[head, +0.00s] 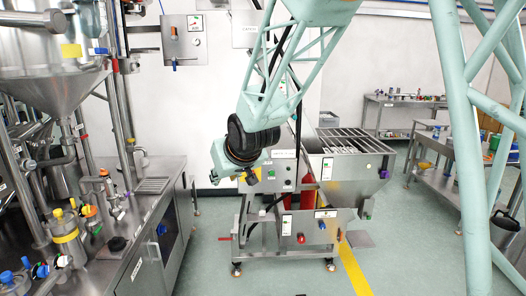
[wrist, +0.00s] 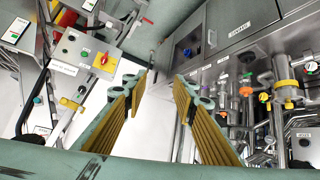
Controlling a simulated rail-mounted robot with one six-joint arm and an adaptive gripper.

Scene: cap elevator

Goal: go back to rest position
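My gripper (head: 249,177) hangs in the middle of the head view at the end of my pale green arm, in front of the cap elevator's left side. In the wrist view the gripper (wrist: 160,95) shows two ribbed yellow-brown finger pads standing wide apart. Nothing is between them. The cap elevator (head: 375,167) is a steel machine with a slatted open hopper on top and a control box (head: 281,172) with a green button on its left. In the head view the fingertips are too small to make out.
A steel bench (head: 140,225) with valves, pipes and a large funnel (head: 50,65) stands at the left. Wall control boxes (head: 184,40) are behind. Side tables (head: 405,105) stand at the right. The green floor (head: 210,260) in front of the elevator is mostly clear.

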